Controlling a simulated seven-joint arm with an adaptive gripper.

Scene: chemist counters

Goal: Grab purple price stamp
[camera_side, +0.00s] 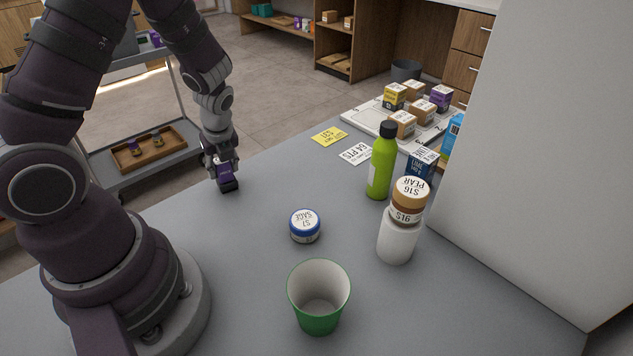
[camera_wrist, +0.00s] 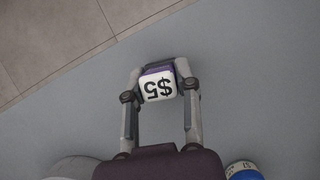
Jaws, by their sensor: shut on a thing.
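The purple price stamp (camera_side: 226,173) is at the left edge area of the grey counter, upright, with a dark base. My gripper (camera_side: 221,162) comes down on it from above and is shut on it. In the wrist view the stamp (camera_wrist: 158,85) sits between the two fingertips of my gripper (camera_wrist: 160,78), with its white "$5" face toward the camera and a purple edge behind. The stamp's base appears at or just above the counter; I cannot tell whether it touches.
Yellow (camera_side: 328,136) and white cards (camera_side: 356,153) lie farther back. The counter around the stamp is clear.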

